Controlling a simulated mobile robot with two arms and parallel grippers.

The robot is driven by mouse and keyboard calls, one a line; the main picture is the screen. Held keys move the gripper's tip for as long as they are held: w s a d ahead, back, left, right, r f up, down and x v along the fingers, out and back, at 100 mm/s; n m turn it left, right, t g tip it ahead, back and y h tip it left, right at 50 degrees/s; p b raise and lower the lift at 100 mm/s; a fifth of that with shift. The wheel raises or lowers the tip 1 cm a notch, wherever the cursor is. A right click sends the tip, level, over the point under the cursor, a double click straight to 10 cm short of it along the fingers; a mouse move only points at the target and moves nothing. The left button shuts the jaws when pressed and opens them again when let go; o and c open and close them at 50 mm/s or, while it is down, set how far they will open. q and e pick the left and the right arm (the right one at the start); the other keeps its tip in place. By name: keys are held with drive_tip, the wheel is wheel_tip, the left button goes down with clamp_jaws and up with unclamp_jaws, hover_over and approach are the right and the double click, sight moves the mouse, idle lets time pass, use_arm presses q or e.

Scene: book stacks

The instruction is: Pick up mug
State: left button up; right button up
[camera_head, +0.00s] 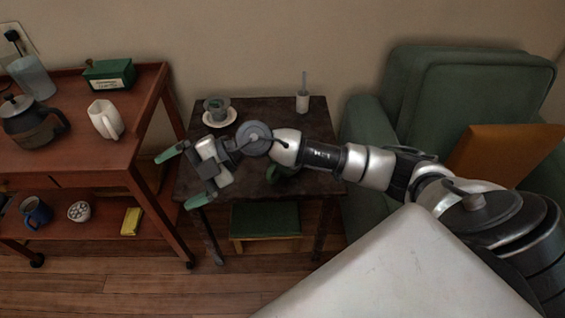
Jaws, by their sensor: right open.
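Several mug-like things are in view, and I cannot tell which one the task means. A dark blue mug (36,213) stands on the lower shelf of the cart at the left. A white mug or jug (105,119) stands on the cart top. A grey-green cup (217,107) sits on a white saucer (219,121) on the small dark table. A green object (281,173), possibly a mug, is partly hidden under my right arm. My right gripper (181,177) is open and empty, pointing left at the table's left edge. My left gripper is out of view.
The red-brown cart (88,180) also holds a coffee pot (33,124), a clear jug (32,77) and a green box (109,73). The dark table (262,108) bears a white holder (302,103). A green armchair (440,90) with an orange cushion (512,152) stands right.

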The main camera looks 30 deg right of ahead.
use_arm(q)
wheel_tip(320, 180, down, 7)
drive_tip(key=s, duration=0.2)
use_arm(e)
drive_tip(key=w+d+f+m+g+h, duration=0.2)
drive_tip(key=d+h, duration=0.5)
drive_tip(key=d, duration=0.6)
drive_tip(key=w+d+f+m+g+h, duration=0.1)
drive_tip(key=w+d+f+m+h, duration=0.15)
drive_tip(key=d+h, duration=0.8)
drive_tip(key=d+f+y, duration=0.1)
drive_tip(key=f, duration=0.2)
drive_tip(key=f+y+b, duration=0.1)
drive_tip(key=f, duration=0.2)
drive_tip(key=d+f+y, duration=0.1)
drive_tip(key=f, duration=0.2)
drive_tip(key=shift+d+f+n, duration=0.25)
drive_tip(key=shift+d+f, duration=0.05)
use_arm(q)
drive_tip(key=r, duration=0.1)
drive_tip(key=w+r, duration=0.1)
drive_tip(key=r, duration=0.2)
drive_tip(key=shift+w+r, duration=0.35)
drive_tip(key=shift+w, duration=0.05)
use_arm(e)
drive_tip(key=shift+r, duration=0.1)
drive_tip(key=c, duration=0.9)
drive_tip(key=shift+c, duration=0.2)
